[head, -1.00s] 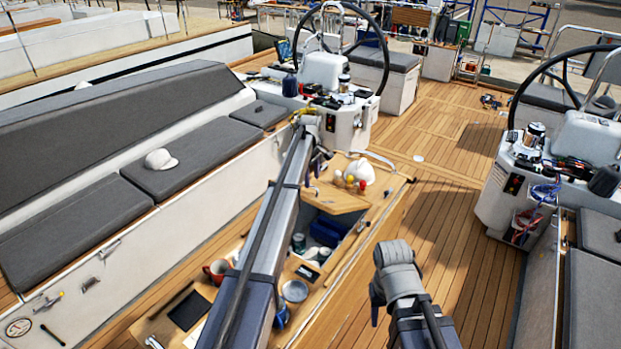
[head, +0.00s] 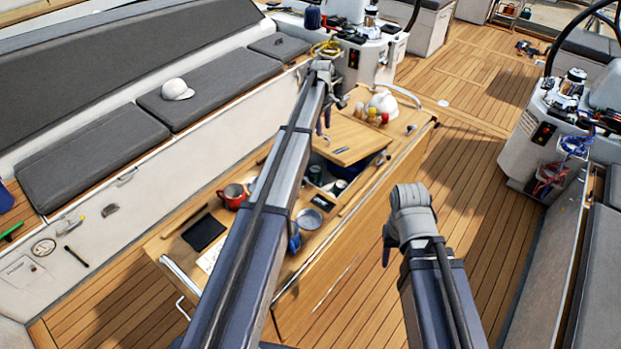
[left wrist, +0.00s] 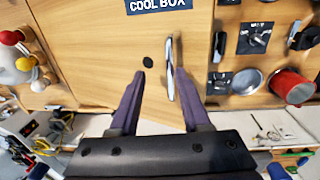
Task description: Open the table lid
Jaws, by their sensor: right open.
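The wooden table lid (head: 350,138), lettered COOL BOX in the left wrist view (left wrist: 90,45), lies over the far part of a compartment (head: 338,176) in the cockpit table. The compartment shows in front of the lid, with containers inside; I cannot tell the lid's exact tilt. A metal handle (left wrist: 171,75) and a dark round spot sit on the lid. My left gripper (head: 323,125) is open over the lid, its fingers (left wrist: 180,65) on either side of the handle, apparently not closed on it. My right gripper (head: 388,250) is open and empty, right of the table.
A red mug (head: 233,195), a metal dish (head: 309,219) and a black tablet (head: 203,232) lie on the near table top. The deck (head: 470,220) right of the table is clear.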

